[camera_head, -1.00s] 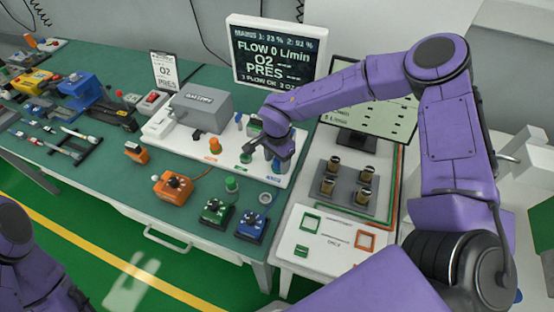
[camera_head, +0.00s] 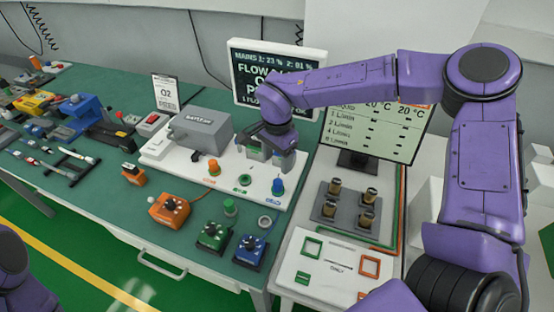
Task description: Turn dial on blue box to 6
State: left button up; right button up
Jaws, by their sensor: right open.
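The blue box (camera_head: 251,251) sits near the front right edge of the green table, with a dark dial (camera_head: 250,242) on its top. The number the dial points to is too small to read. My right gripper (camera_head: 271,161) is open above the white board behind the blue box, pointing down, well apart from the box. No object shows clearly between its fingers. My left arm shows only as a purple piece in the lower left corner; its gripper is out of view.
A green box (camera_head: 212,237) stands just left of the blue box, and an orange box (camera_head: 169,209) further left. A loose green knob (camera_head: 230,208) and a grey ring (camera_head: 264,222) lie behind them. The white board (camera_head: 225,183) carries several coloured fittings. A monitor (camera_head: 268,75) stands behind.

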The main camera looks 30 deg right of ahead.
aim_at(249, 244)
jog(key=k, duration=2)
